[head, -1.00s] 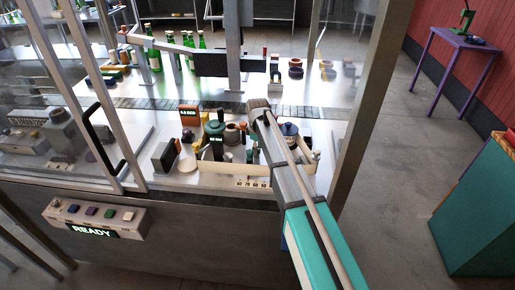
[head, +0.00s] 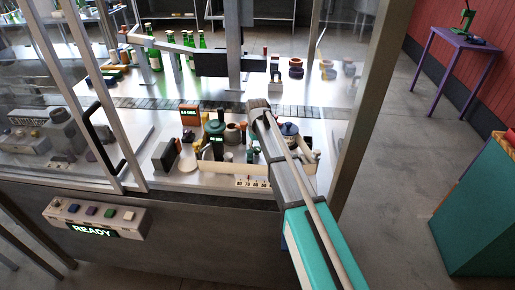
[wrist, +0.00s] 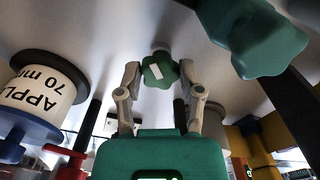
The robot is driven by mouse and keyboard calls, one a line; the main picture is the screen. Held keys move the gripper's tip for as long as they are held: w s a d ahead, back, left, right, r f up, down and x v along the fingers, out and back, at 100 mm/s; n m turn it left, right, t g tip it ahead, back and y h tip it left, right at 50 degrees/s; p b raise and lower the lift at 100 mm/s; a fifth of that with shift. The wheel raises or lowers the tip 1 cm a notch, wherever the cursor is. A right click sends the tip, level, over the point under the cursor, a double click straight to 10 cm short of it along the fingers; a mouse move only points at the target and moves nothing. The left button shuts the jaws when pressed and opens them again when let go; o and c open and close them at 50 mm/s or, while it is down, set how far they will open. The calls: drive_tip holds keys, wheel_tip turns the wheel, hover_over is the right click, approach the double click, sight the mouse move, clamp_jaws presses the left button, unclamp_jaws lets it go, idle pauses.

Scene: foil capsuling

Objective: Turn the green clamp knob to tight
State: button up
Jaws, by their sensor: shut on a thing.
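A small green lobed knob (wrist: 158,72) with a white mark on its face sits between the two fingertips of my gripper (wrist: 161,78) in the wrist view. My gripper is shut on this knob, one finger on each side. The white mark is tilted. In the head view my arm's end (head: 259,112) reaches over the bench, and its own wrist and links hide the fingers and the held knob there.
A larger green lobed part (wrist: 255,38) hangs close at upper right in the wrist view. A white spool labelled "APPL 70 mm" (wrist: 40,92) stands at left. In the head view a glass panel frame (head: 352,120) rises right of my arm. A panel reads READY (head: 92,230).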

drive_tip(key=m, duration=0.4)
drive_tip(key=shift+m, duration=0.3)
drive_tip(key=m, duration=0.4)
drive_tip(key=shift+a, duration=0.1)
drive_tip(key=o, duration=1.1)
drive_tip(key=shift+o, duration=0.2)
